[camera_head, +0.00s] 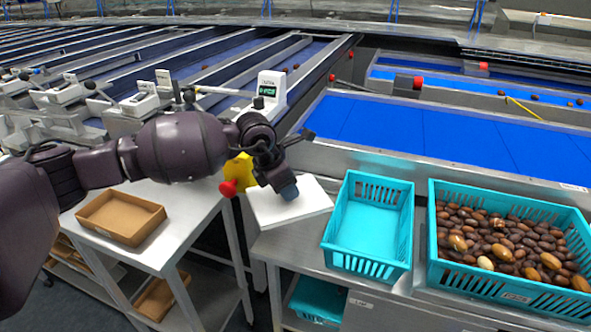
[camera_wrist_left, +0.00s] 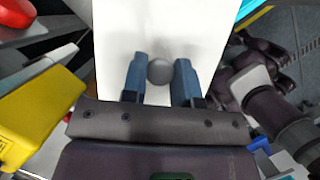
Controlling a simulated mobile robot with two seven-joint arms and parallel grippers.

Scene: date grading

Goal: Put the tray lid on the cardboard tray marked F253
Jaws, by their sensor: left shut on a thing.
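The white tray lid (camera_head: 300,208) is a flat panel with a round grey knob (camera_wrist_left: 160,71). My left gripper (camera_head: 288,190) is shut on the lid's knob, with one blue fingertip on each side of it in the left wrist view (camera_wrist_left: 161,80). The lid is over the gap and table corner between the left table and the blue-green crates. An open brown cardboard tray (camera_head: 150,226) sits on the left table, left of the lid. No mark on this tray is readable. My right gripper does not show.
The left table (camera_head: 190,215) has bare room around the tray. An empty turquoise crate (camera_head: 406,225) and a crate (camera_head: 433,240) full of dates stand right of the lid. A yellow piece (camera_wrist_left: 40,120) with a red knob is close left of the gripper. A scale (camera_head: 271,88) stands behind.

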